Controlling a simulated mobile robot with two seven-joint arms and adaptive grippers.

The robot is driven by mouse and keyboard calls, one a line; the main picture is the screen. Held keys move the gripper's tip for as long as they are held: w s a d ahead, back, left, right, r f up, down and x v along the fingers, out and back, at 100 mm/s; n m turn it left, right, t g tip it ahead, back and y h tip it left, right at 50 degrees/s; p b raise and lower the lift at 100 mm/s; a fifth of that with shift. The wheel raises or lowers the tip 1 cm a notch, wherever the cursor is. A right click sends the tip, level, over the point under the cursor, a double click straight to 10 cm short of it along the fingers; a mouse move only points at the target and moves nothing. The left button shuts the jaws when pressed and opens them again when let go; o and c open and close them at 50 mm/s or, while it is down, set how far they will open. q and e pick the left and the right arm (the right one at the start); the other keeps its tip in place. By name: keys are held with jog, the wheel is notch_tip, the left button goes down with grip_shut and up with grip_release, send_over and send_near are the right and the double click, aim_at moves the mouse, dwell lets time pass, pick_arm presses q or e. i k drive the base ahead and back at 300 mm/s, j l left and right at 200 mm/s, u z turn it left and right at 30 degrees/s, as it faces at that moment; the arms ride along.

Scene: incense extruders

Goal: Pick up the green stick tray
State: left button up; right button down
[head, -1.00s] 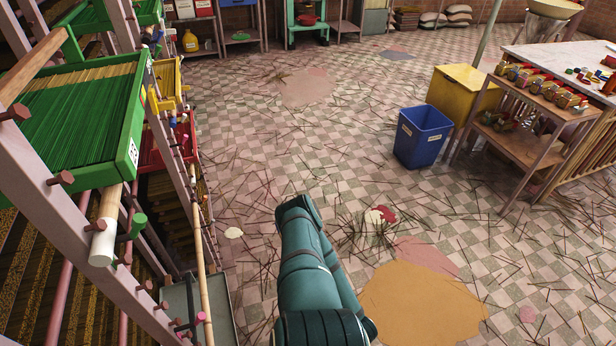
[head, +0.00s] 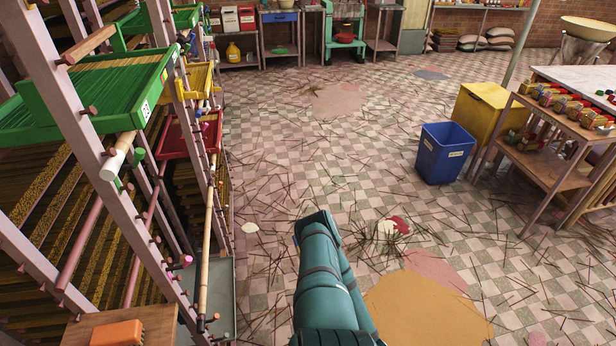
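A green tray (head: 142,114) full of thin green sticks sits on the wooden rack at the upper left. A second green tray (head: 183,19) sits farther back on the rack, partly hidden by uprights. A teal arm link of mine rises at the bottom centre, well right of the rack and apart from the trays. Neither gripper shows.
The rack (head: 80,112) has protruding pegs and holds a yellow tray (head: 201,80) and a red tray (head: 190,136). A wooden surface with an orange block (head: 117,334) is at the lower left. A blue bin (head: 444,153) stands at right. Scattered sticks litter the tiled floor.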

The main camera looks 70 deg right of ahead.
aim_at(124, 87)
jog(key=l+u, duration=0.7)
jog(key=k+l+u, duration=0.15)
jog(key=l, duration=0.2)
jog(key=l+u, duration=0.15)
jog(key=l, duration=0.2)
jog(key=k+l, duration=0.1)
jog(key=l, duration=0.3)
jog(key=k+l, duration=0.15)
jog(key=l, duration=0.2)
jog(key=k+l+u, duration=0.1)
jog(key=l, duration=0.3)
jog(key=k+l, duration=0.15)
jog(key=l, duration=0.2)
jog(key=k+l, duration=0.15)
jog(key=l, duration=0.25)
jog(key=k+l, duration=0.1)
jog(key=l, duration=0.25)
jog(key=k+l+u, duration=0.1)
jog(key=l, duration=0.3)
jog(key=k, duration=0.05)
